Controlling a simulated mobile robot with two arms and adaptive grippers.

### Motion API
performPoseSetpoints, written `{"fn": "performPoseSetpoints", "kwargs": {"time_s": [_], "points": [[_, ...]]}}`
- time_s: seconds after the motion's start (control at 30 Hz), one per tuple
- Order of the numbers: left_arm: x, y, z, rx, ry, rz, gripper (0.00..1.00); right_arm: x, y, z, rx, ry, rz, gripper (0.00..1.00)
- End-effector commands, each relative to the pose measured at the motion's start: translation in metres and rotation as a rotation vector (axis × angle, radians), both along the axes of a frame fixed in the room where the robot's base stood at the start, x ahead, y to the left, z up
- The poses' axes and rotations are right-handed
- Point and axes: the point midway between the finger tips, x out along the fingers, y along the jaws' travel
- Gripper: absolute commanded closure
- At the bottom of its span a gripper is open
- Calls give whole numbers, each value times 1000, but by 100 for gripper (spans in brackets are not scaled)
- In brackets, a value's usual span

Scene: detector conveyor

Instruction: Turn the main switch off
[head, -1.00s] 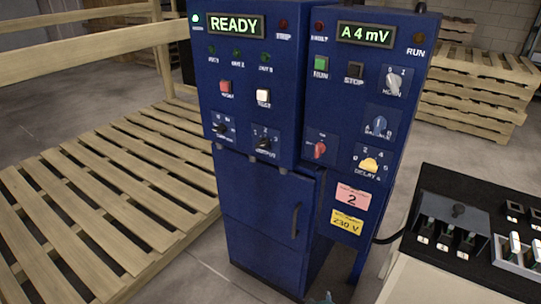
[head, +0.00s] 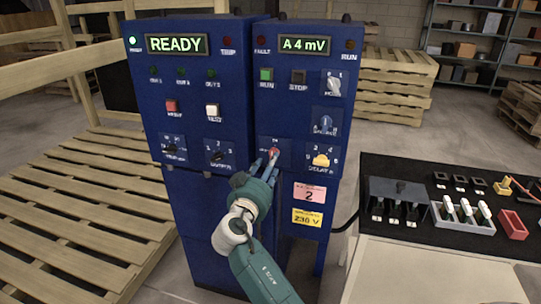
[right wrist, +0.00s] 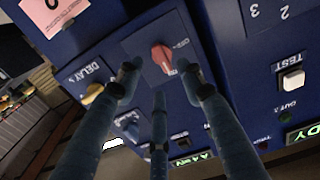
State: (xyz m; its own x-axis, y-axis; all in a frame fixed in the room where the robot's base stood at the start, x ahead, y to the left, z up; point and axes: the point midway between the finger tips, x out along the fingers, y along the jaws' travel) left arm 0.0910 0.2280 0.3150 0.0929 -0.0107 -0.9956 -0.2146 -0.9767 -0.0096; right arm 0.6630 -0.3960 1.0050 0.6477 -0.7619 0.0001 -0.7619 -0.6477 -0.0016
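The red rotary switch (head: 274,152) sits on a dark plate low on the left side of the right blue cabinet. Its red handle also shows in the right wrist view (right wrist: 162,57), with small lettering beside it that I cannot read surely. My right gripper (head: 268,164) is in front of this switch. In the right wrist view its three fingers (right wrist: 160,84) are spread around the handle, with nothing clasped between them. I cannot tell whether a fingertip touches the plate. In the head view the fingers partly hide the switch. My left gripper is not in view.
A yellow delay knob (head: 321,160) is close to the right of the switch. Other knobs and buttons cover both cabinets. A black-topped bench (head: 375,170) with switches and a red bin (head: 512,225) stands to the right. Wooden pallets (head: 85,200) lie at left.

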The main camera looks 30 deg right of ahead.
Motion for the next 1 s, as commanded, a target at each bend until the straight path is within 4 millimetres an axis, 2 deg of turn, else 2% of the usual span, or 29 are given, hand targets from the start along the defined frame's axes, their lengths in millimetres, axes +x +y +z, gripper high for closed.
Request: {"fn": "performPoseSetpoints", "kwargs": {"time_s": [0.1, 0.3, 0.67, 0.7, 0.87, 1.0], "points": [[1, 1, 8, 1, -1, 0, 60, 15, -18, 3, -3, 2, 0, 61], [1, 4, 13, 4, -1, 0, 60, 31, -36, 1, -2, 2, 2, 61], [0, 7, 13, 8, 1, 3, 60, 36, -41, -1, 0, 1, 2, 61], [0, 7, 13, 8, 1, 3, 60, 35, -41, -1, 0, 1, 2, 63], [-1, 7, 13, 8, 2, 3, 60, 35, -41, -1, 0, 1, 1, 95], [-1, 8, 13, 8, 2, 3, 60, 35, -41, -1, 0, 3, 0, 98]]}}
